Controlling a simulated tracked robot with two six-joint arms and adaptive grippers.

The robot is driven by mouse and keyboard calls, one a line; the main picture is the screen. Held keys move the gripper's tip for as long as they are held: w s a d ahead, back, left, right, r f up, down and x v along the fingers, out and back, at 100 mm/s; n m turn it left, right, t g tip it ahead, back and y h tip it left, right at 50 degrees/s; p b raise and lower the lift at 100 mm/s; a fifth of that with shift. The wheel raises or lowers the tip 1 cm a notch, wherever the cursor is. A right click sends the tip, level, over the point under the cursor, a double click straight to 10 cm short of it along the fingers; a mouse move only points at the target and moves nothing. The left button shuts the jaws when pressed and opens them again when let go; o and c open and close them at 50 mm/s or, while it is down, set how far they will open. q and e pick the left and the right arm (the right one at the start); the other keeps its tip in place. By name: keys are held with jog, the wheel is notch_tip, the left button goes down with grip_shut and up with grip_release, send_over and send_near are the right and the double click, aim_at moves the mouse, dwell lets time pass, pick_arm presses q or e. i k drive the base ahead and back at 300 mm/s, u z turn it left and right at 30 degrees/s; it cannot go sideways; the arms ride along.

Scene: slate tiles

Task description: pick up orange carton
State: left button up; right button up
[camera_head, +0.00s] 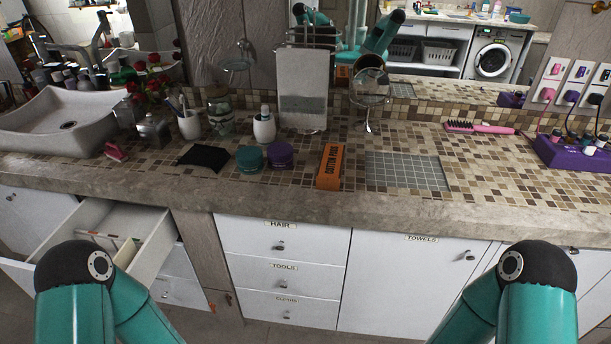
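An orange carton (330,167) with dark lettering on its side lies on the tiled counter near the front edge, right of the middle of the view. A purple round jar (280,155) stands to its left, a small gap apart. A grey gridded mat (407,172) lies just to its right. Teal and black links of my two arms show at the bottom left and bottom right. Neither gripper shows directly, and nothing touches the carton.
A teal jar (249,158) and a black pouch (204,157) lie further left. A round mirror (370,88) and towel stand (302,95) stand behind. A pink hairbrush (480,127) and purple box (575,153) are right. An open drawer (127,232) juts out below left.

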aim_at(330, 169)
jog(key=z, duration=0.15)
jog(key=i, duration=0.8)
jog(key=u, duration=0.2)
jog(key=k, duration=0.8)
jog(key=z, duration=0.2)
jog(key=i, duration=0.85)
jog(key=z, duration=0.2)
